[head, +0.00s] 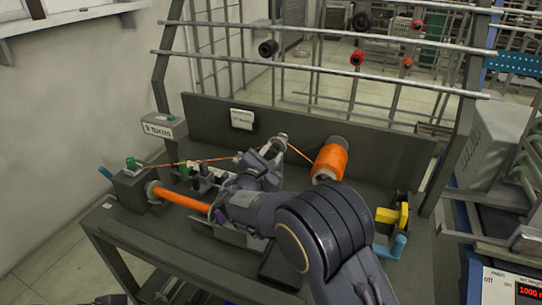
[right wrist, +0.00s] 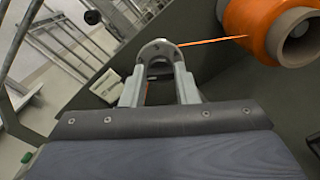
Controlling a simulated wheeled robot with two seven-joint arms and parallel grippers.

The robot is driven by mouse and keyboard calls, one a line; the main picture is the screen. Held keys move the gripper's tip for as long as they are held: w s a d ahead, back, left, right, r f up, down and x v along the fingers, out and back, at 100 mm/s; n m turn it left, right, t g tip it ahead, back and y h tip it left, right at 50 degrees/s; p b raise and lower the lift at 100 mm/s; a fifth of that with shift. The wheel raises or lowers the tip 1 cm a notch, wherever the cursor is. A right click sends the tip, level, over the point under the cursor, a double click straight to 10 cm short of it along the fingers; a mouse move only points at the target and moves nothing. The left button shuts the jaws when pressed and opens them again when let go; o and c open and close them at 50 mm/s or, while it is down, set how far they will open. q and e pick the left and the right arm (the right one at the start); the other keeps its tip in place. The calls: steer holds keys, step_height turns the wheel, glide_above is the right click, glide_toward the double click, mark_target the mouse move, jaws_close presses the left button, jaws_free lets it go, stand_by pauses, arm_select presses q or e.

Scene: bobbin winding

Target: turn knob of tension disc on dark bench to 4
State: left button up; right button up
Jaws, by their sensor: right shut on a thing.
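The tension disc (head: 282,137) is a small grey metal part on the dark bench (head: 390,164), where the orange thread bends. My right gripper (head: 272,150) reaches it from the front. In the right wrist view, the two fingers of the gripper (right wrist: 160,88) are shut at the rounded grey disc (right wrist: 156,49), with the thread running off to the right. The knob is mostly hidden between the fingers, and I cannot read its setting.
An orange thread cone (head: 331,158) stands close right of my gripper and also shows in the right wrist view (right wrist: 262,28). An orange bobbin (head: 185,199) lies at the left by a "9 turns" sign (head: 160,128). Yellow and blue parts (head: 392,220) sit at the right edge.

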steer(key=o, duration=1)
steer(key=v, duration=0.7)
steer(key=shift+s+a+b, duration=0.15)
steer(key=shift+s+b, duration=0.2)
steer(key=shift+b, duration=0.1)
steer(key=shift+c, duration=0.3)
